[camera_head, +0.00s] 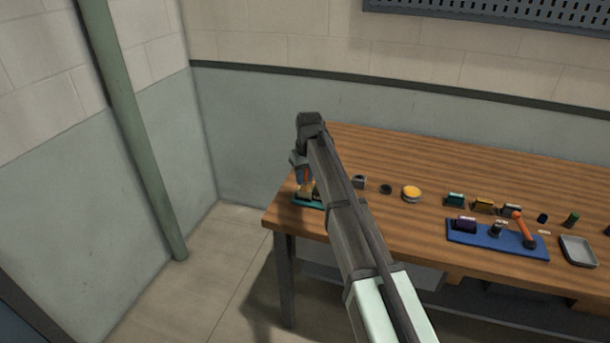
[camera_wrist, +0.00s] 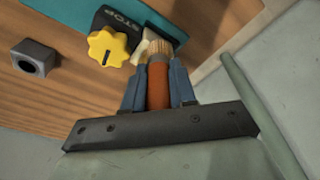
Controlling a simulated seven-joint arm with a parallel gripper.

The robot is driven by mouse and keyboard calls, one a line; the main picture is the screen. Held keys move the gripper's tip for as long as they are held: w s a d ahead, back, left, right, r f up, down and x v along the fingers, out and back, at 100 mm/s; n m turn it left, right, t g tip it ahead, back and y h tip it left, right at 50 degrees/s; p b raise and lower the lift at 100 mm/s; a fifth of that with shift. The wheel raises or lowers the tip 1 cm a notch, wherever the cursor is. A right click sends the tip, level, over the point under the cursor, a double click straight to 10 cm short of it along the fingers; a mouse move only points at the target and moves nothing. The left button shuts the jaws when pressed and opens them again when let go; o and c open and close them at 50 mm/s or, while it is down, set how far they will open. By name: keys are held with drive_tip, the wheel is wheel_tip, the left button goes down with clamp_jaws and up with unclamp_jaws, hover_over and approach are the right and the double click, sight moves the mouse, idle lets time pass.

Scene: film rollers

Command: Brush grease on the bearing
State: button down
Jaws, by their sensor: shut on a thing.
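My gripper (camera_wrist: 158,82) is shut on the orange-brown handle of a brush (camera_wrist: 158,97). The brush's pale bristles point to the top of the wrist view, beside a black part with a yellow knob (camera_wrist: 107,46) on a teal base (camera_wrist: 90,12). I cannot tell whether the bristles touch the black part. A grey block with a round hole (camera_wrist: 33,57), perhaps the bearing, sits on the wood to the left. In the head view my gripper (camera_head: 302,178) is at the table's left end, partly hidden by my arm. A round tin with a yellow top (camera_head: 411,193), perhaps grease, stands right of the arm.
A small dark ring (camera_head: 386,189) lies left of the tin. A blue tray (camera_head: 490,240) holds a purple part, a grey part and an orange-handled tool (camera_head: 523,228). A grey dish (camera_head: 578,251) and several small parts are farther right. The table's left edge is near my gripper.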

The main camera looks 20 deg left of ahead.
drive_tip(key=shift+w+a, duration=0.1)
drive_tip(key=shift+w, duration=2.45)
drive_tip(key=shift+s, duration=2.7)
drive_tip(key=shift+s+r, duration=0.25)
drive_tip(key=shift+r, duration=3.85)
